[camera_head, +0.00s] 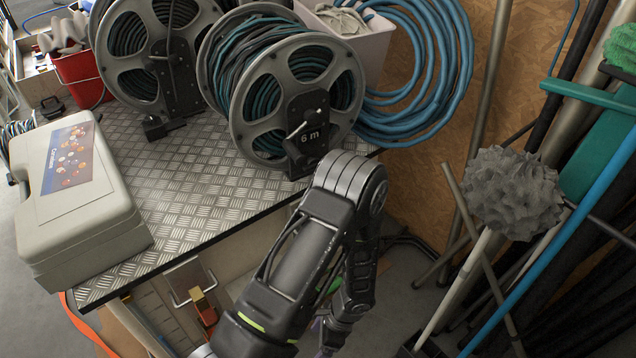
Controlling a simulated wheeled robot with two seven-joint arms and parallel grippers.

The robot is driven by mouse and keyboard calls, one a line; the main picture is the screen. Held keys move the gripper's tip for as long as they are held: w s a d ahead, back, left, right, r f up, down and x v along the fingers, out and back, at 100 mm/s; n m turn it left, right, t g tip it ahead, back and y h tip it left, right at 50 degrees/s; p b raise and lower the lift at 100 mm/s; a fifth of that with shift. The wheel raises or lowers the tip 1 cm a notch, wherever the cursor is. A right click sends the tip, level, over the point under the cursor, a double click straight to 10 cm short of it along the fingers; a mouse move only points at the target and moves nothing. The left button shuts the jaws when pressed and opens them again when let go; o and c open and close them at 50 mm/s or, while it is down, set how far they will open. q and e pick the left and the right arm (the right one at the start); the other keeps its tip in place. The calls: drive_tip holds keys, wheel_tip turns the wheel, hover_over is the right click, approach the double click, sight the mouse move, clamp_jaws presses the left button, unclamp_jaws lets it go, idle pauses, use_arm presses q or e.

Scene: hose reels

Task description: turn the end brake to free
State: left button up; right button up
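The reel at the right end of the bench (292,92) has grey spoked flanges and dark green hose wound on it. Its black hub plate (308,120) is marked "6 m" and carries a small light-edged lever (297,131), which I take to be the brake; its setting is too small to tell. One of my arms rises from the bottom, bends just below this reel and folds back down. Its bend overlaps the bench edge in the picture; contact with the reel cannot be told. Neither gripper shows clearly.
A second reel (160,55) stands to the left on the checker-plate bench (190,190). A pale case (75,200) sits at the bench's left end. Blue hose (425,90) hangs on the wall behind. A grey mop (510,190) and several poles crowd the right. The middle bench top is clear.

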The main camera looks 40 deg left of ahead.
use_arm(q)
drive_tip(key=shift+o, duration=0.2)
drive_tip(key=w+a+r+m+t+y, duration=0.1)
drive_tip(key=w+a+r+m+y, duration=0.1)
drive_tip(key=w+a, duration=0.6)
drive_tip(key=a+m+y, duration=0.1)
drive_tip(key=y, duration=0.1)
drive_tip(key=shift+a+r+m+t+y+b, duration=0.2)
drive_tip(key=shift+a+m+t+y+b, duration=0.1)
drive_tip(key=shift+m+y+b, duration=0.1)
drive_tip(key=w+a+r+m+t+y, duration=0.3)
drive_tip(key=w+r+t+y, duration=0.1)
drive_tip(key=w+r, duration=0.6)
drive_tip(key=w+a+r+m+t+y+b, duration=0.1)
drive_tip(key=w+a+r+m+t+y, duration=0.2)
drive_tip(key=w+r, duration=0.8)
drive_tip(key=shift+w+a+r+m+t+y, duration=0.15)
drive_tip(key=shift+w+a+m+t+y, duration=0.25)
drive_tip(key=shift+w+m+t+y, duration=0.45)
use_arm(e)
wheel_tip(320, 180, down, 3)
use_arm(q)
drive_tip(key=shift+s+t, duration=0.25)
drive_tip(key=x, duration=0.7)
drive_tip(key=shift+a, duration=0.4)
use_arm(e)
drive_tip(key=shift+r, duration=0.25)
